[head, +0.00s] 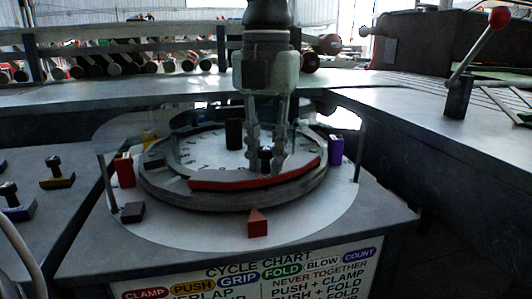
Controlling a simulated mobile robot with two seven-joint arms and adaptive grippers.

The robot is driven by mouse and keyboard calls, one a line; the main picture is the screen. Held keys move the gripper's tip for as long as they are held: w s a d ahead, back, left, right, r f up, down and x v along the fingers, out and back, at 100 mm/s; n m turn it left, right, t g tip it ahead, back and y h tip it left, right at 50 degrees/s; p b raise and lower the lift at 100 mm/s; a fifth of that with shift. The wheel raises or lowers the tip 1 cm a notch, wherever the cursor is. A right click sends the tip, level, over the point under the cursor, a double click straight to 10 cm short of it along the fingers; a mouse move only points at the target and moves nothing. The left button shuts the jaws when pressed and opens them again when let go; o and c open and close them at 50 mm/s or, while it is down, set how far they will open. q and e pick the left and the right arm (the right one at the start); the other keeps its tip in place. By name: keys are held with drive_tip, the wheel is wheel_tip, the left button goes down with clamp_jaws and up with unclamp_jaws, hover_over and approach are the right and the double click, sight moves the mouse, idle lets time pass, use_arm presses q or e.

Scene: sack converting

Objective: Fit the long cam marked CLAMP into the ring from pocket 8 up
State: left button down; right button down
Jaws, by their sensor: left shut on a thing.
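The long red cam (225,183), in the red that the chart gives CLAMP, lies as an arc along the near side of the round ring (225,200). My left gripper (266,160) reaches down from above, its two fingers around the cam's dark knob, shut on it. The cam looks level and at or just above the ring; I cannot tell whether it is seated. Pocket numbers are too small to read surely; some marks show on the pale dial (205,155) inside the ring. My right gripper is not in view.
A red block (124,172) and a purple block (336,150) stand beside the ring. A red pointed block (257,222) is in front. A black cylinder (233,133) stands on the dial. Knobbed cams, one yellow-edged (57,173), lie on the left table. The cycle chart (250,275) hangs below.

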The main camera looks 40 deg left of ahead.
use_arm(q)
drive_tip(key=shift+f+b, duration=0.3)
drive_tip(key=shift+f, duration=0.1)
drive_tip(key=c, duration=1.3)
unclamp_jaws()
drive_tip(key=shift+r, duration=0.1)
